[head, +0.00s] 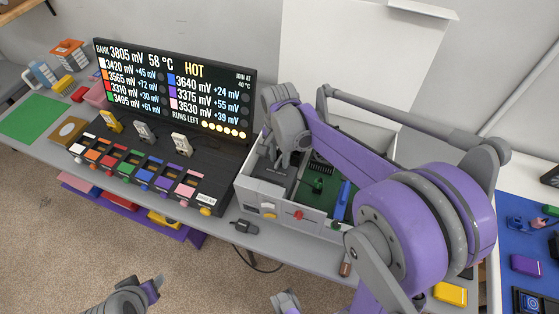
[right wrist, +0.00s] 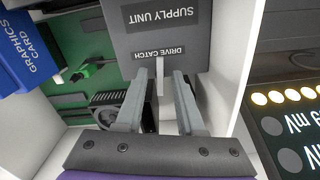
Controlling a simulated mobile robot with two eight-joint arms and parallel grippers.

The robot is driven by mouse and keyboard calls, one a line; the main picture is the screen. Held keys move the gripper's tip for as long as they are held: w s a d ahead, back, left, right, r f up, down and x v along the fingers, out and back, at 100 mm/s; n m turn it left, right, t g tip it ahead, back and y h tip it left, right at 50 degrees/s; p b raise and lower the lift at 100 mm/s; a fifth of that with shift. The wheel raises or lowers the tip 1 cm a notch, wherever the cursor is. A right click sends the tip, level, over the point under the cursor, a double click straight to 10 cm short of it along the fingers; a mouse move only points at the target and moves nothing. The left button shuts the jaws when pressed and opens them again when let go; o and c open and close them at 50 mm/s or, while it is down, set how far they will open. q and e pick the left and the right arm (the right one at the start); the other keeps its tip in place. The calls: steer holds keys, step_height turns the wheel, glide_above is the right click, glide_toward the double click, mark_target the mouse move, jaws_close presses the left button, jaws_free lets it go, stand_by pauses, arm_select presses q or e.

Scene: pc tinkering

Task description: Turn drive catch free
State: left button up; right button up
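The drive catch is a thin white lever (right wrist: 161,72) below the "DRIVE CATCH" label on the grey supply unit (right wrist: 168,28), inside the open white PC case (head: 265,190). My right gripper (right wrist: 160,90) has its two grey fingers apart, one on each side of the lever, with gaps visible. In the head view my right gripper (head: 283,155) reaches down into the left part of the case, and its hand hides the catch. My left gripper (head: 140,295) shows only partly at the bottom edge, and its fingers are unclear.
A blue graphics card (right wrist: 25,50) and a green board (right wrist: 60,100) lie in the case beside the gripper. The case wall (right wrist: 235,60) is close on the other side. A black display (head: 175,85) and a cell rack (head: 140,175) stand left of the case.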

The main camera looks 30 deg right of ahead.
mark_target(279, 160)
steer(key=shift+r+p, duration=1.85)
steer(key=shift+r, duration=1.25)
arm_select(q)
steer(key=r, duration=0.2)
steer(key=w+r, duration=0.1)
steer(key=r, duration=0.1)
steer(key=shift+w+r, duration=0.15)
steer(key=shift+r, duration=0.1)
arm_select(e)
steer(key=shift+f, duration=0.1)
arm_select(q)
steer(key=shift+w+r+p, duration=0.15)
steer(key=shift+r+p, duration=0.15)
steer(key=shift+r, duration=0.15)
arm_select(e)
step_height(279, 160, up, 11)
steer(key=shift+f, duration=0.1)
